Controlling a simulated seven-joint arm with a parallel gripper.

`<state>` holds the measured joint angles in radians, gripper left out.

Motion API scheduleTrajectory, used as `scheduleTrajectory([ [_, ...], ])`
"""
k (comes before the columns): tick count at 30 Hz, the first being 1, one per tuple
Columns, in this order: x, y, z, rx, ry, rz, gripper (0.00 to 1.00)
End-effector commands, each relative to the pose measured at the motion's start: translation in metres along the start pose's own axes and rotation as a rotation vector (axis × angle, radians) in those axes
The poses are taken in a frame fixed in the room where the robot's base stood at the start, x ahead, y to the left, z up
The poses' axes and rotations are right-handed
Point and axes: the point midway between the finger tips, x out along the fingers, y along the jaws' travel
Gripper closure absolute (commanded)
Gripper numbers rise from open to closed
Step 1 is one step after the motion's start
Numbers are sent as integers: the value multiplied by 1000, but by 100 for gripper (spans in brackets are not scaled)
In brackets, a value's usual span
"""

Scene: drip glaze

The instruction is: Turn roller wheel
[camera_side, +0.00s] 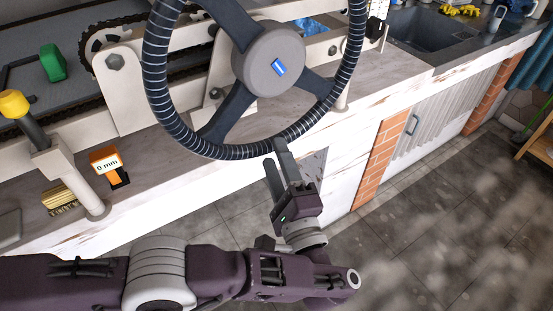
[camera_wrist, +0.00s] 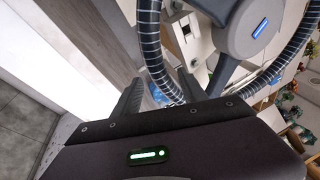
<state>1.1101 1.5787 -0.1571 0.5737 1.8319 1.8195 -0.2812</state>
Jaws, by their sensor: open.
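The roller wheel is a large steering-type wheel with a dark ribbed rim (camera_side: 155,85), dark spokes and a grey hub (camera_side: 262,50) bearing a blue mark. Its rim (camera_wrist: 149,40) and hub (camera_wrist: 252,30) also show in the wrist view. My gripper (camera_side: 275,152) is open at the bottom of the rim, with one fingertip overlapping the rim's lower edge in the side view. In the wrist view my gripper (camera_wrist: 163,84) has its fingers apart, and the rim appears between them. I cannot tell whether they touch it.
The wheel stands in front of a white machine frame (camera_side: 120,90) on a worn counter (camera_side: 390,85). A sink (camera_side: 430,30) is at the back right. Floor below is open.

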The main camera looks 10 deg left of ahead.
Motion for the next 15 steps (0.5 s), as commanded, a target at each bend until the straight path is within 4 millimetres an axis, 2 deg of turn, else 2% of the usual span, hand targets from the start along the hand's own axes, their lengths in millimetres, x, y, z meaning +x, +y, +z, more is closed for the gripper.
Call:
scheduleTrajectory([
  [10, -1, -2, -1, -13, 12, 0, 50],
  [15, 2, -18, -18, -221, 195, 53, 50],
])
